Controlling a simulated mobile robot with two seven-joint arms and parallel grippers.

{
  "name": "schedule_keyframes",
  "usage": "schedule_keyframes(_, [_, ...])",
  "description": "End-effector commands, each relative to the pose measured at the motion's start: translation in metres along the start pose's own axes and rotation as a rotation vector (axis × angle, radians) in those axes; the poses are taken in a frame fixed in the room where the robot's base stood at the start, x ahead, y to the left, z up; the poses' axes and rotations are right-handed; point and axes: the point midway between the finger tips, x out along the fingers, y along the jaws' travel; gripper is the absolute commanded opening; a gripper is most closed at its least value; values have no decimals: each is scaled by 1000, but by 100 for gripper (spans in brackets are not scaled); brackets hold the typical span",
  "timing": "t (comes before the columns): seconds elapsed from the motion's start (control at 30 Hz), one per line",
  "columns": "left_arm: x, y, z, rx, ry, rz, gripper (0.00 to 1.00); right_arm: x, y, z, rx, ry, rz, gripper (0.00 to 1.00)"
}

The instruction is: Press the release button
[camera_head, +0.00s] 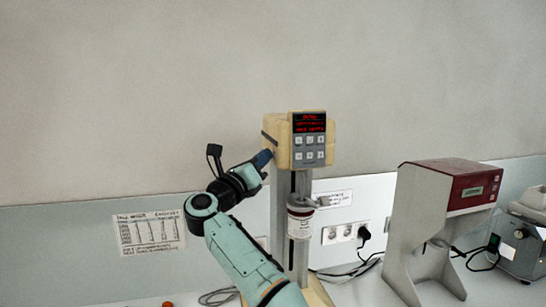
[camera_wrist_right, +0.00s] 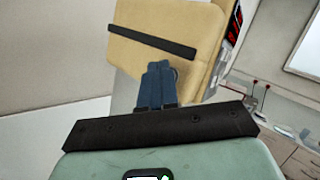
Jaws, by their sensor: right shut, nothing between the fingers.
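The cream mill has a beige head (camera_head: 283,133) on a grey upright column, with a display and keypad panel (camera_head: 309,139) on its front. In the right wrist view the beige side of the head (camera_wrist_right: 165,72) fills the upper middle, crossed by a dark bar (camera_wrist_right: 152,42). I cannot tell for sure which part is the release button. My right gripper (camera_head: 268,154) is shut and empty at the lower left side of the head. Its blue fingers (camera_wrist_right: 159,66) overlap the side just below the bar; contact cannot be told. My left gripper is out of view.
A labelled white container (camera_head: 300,222) is on the mill's column. A grey and red machine (camera_head: 445,215) stands to the right, with another device (camera_head: 525,240) beyond it. Sockets and cables lie between. A printed sheet (camera_head: 149,232) hangs on the wall panel at left.

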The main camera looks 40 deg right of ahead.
Motion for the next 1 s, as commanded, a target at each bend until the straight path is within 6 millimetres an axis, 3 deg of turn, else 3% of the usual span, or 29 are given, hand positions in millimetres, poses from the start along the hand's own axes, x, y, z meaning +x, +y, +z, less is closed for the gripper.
schedule_keyframes(1.0, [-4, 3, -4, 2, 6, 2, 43, -12, 9, 9, 0, 1, 0, 0])
